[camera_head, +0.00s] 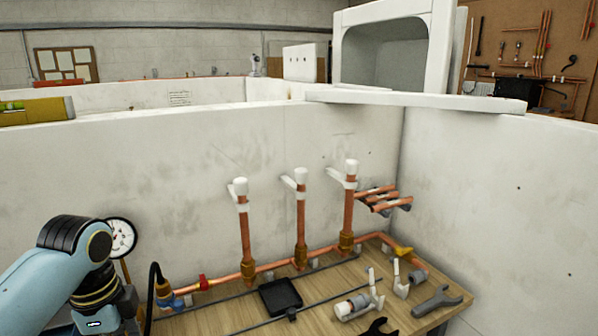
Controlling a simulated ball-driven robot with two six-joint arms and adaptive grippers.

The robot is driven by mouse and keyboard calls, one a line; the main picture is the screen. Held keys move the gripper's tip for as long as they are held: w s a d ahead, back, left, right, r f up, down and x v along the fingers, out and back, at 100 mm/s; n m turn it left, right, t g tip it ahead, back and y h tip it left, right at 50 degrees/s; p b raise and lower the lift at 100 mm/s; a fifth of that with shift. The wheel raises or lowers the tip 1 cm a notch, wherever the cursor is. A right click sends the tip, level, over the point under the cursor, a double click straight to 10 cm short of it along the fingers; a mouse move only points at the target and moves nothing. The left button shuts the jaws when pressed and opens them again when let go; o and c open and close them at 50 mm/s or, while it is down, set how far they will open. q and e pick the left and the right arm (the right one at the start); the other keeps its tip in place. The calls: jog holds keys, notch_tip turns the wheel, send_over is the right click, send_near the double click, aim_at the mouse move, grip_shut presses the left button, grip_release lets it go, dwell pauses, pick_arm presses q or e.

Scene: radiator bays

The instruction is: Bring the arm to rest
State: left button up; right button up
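My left arm, light blue with a black joint, comes in at the lower left, beside the workbench (225,318). Its wrist runs down to the bottom edge of the picture. The fingers of my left gripper are not visible. I see nothing held.
Copper pipework (245,240) with three white-capped risers stands along the bench's back. A pressure gauge (122,237) is close behind my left arm.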

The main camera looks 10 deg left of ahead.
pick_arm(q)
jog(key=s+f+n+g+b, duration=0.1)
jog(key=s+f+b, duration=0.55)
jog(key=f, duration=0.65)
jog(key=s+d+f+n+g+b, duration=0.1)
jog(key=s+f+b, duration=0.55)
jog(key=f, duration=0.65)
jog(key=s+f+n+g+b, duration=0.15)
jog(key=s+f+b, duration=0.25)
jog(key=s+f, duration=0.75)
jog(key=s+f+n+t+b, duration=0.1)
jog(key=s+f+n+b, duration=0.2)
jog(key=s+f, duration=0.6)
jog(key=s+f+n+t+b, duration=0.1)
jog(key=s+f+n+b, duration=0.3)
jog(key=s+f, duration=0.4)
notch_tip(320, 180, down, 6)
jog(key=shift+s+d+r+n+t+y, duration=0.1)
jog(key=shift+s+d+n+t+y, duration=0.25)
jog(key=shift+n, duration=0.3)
pick_arm(e)
notch_tip(320, 180, down, 24)
jog(key=s, duration=0.2)
jog(key=shift+s+f, duration=0.2)
jog(key=shift+f, duration=0.05)
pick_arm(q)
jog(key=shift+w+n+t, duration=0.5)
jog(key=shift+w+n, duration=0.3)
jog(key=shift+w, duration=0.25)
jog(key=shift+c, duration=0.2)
